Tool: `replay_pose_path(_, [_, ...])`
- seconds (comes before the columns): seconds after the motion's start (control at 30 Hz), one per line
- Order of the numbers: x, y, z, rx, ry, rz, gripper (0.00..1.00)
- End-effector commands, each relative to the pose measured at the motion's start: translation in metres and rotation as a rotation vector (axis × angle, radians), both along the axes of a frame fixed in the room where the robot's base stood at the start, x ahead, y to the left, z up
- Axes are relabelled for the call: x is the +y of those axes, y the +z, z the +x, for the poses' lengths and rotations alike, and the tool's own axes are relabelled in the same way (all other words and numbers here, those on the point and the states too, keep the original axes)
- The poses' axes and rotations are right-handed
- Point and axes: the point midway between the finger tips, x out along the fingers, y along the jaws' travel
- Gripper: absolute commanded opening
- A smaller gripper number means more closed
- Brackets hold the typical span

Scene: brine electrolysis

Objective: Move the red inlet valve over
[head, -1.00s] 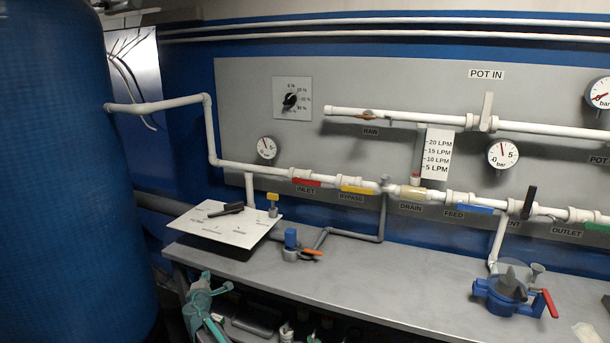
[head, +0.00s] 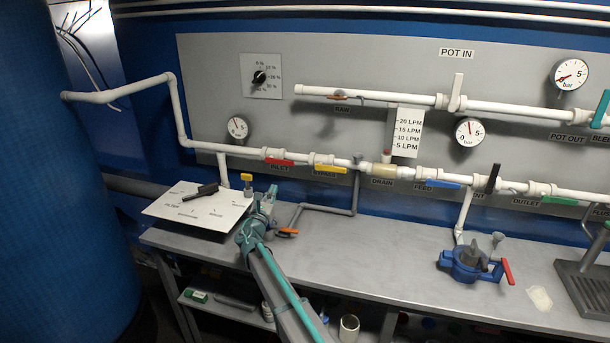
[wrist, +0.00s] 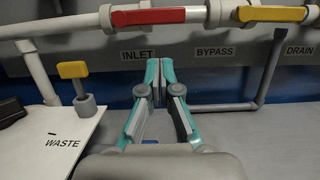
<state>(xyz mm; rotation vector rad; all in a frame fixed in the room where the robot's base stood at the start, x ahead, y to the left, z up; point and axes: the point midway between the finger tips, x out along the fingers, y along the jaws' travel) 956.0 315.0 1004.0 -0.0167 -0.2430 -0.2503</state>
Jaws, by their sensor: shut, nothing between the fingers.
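The red inlet valve handle (head: 279,162) lies along the white pipe on the grey wall panel, above the INLET label. In the wrist view the red handle (wrist: 157,16) is level along the pipe at the top of the picture. My gripper (head: 267,197) is over the bench, below and in front of the red handle. In the wrist view my teal gripper (wrist: 160,72) points at the panel just right of the INLET label (wrist: 138,54). Its fingertips are together, empty, and apart from the handle.
The yellow bypass handle (head: 327,168) is right of the red one. A yellow knob (wrist: 72,70) stands at left, behind a white WASTE board (wrist: 60,140). A grey pipe (wrist: 272,65) runs down at right. A blue valve (head: 470,265) stands on the bench (head: 390,255).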

Motion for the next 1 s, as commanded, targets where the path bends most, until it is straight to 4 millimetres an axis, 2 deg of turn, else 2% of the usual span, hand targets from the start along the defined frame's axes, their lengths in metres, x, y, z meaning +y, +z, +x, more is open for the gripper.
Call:
replay_pose_path(0.27, [-0.008, 0.005, 0.017, 0.002, -0.006, -0.015, 0.0])
replay_pose_path(0.73, [-0.024, 0.023, 0.085, 0.002, -0.006, -0.014, 0.0])
replay_pose_path(1.0, [-0.029, 0.024, 0.096, 0.002, -0.005, -0.014, 0.0])
